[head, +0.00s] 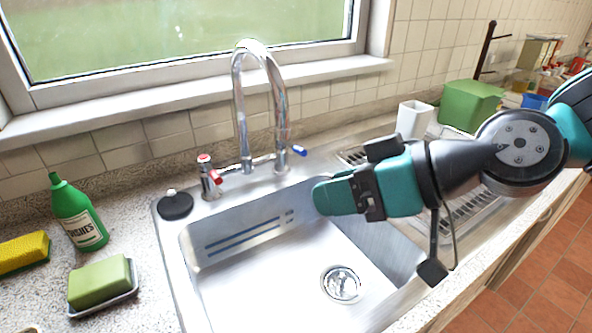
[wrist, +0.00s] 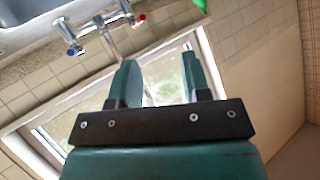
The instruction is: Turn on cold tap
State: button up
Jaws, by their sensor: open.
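The cold tap handle with a blue tip (head: 299,151) stands at the right of the faucet base, behind the sink. It also shows at the upper left of the wrist view, as a blue end (wrist: 71,52). The tall chrome faucet (head: 240,100) curves up between the handles. The hot tap handle with a red top (head: 205,160) is at the left of the faucet base, and also shows in the wrist view (wrist: 140,20). My gripper (head: 320,197) is over the right part of the sink, in front of and below the blue handle, apart from it. In the wrist view its two fingers (wrist: 158,70) are spread and empty.
The steel sink (head: 240,295) lies below my gripper. A green bottle (head: 78,215), a green soap bar (head: 100,281) and a yellow sponge (head: 22,251) are at left. A white cup (head: 413,120) and a green box (head: 468,105) are at back right.

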jog(key=w+f+m+t+y+b, duration=0.1)
jog(key=w+f+m+t+b, duration=0.1)
jog(key=w+f+t+b, duration=0.45)
jog(key=m+t+h+b, duration=0.2)
jog(key=m+t+h, duration=0.1)
jog(key=m+t, duration=0.15)
send_near(302, 150)
jog(key=shift+n, duration=0.35)
jog(key=p+x, duration=1)
jog(key=p, duration=1.1)
jog(key=w+p, duration=0.1)
jog(key=w+a+p, duration=0.1)
jog(key=p, duration=0.1)
jog(key=shift+f, duration=0.3)
grip_shut()
